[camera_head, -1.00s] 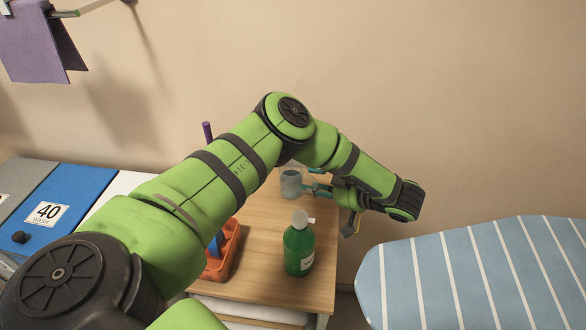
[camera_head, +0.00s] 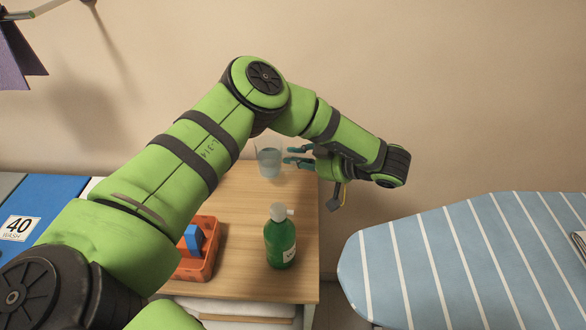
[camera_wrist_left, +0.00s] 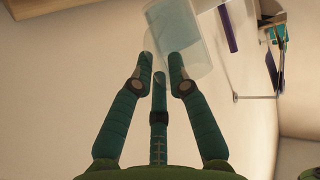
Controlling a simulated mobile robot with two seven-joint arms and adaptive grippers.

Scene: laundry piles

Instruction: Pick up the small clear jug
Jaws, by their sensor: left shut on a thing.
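The small clear jug (camera_head: 268,160), see-through with a pale bluish lower part, is at the back of the wooden table in the head view. My left gripper (camera_head: 288,156) reaches it from the right and is shut on its right side. The jug looks a little above the tabletop, though its underside is hard to judge. In the left wrist view the jug (camera_wrist_left: 188,38) is tilted in the picture, at the fingertips of my left gripper (camera_wrist_left: 162,62). My right gripper is not in view.
A green bottle (camera_head: 280,240) with a white top stands on the wooden table (camera_head: 240,262). An orange caddy (camera_head: 201,262) with a blue item is left of it. A striped ironing board (camera_head: 455,262) is at right. A blue bin marked 40 (camera_head: 48,192) is at left.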

